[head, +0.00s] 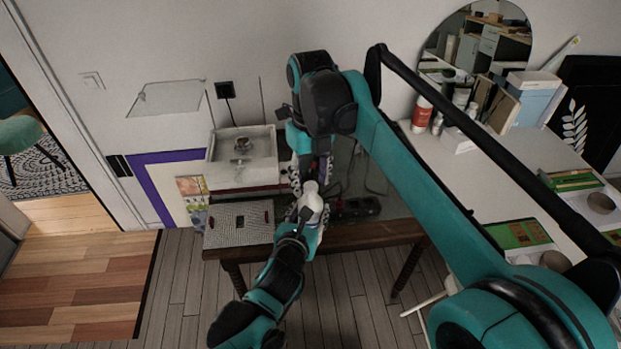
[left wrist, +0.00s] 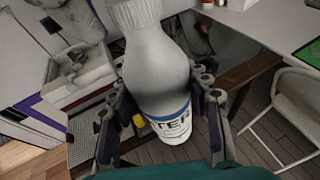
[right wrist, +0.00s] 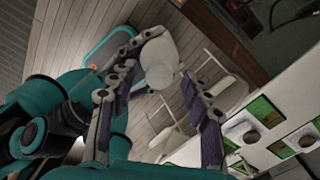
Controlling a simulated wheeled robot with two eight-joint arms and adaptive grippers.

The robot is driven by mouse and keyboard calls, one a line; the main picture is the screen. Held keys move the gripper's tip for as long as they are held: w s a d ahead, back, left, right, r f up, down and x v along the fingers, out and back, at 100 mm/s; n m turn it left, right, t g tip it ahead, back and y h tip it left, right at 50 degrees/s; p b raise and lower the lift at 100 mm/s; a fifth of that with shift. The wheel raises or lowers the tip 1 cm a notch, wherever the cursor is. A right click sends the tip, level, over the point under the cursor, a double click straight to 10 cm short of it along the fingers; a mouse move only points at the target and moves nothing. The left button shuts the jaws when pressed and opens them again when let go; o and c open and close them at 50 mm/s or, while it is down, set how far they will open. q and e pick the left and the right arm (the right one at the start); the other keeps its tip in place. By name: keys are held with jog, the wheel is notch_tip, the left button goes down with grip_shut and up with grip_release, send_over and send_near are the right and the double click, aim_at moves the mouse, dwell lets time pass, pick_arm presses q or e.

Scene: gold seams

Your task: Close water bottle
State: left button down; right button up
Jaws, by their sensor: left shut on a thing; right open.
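A white water bottle (head: 311,203) is held roughly upright above the small dark table. In the left wrist view the bottle (left wrist: 160,75) fills the middle, with a blue-and-white label reading "TER" and a ribbed white top (left wrist: 135,12) at the upper edge. My left gripper (head: 305,218) is shut on the bottle's body. My right gripper (head: 310,172) is open just above the bottle's top. In the right wrist view the bottle's round white end (right wrist: 160,77) lies between the spread fingers. Whether the cap is fully seated cannot be told.
A dark wooden table (head: 375,231) is below, with a white sink (head: 243,170) and a patterned mat (head: 225,225) on its left. A white desk (head: 455,185) with boxes and bottles stands on the right. A white chair (left wrist: 285,110) is beside the table.

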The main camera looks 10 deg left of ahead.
jog(key=shift+r, duration=2.25)
jog(key=shift+c, duration=0.2)
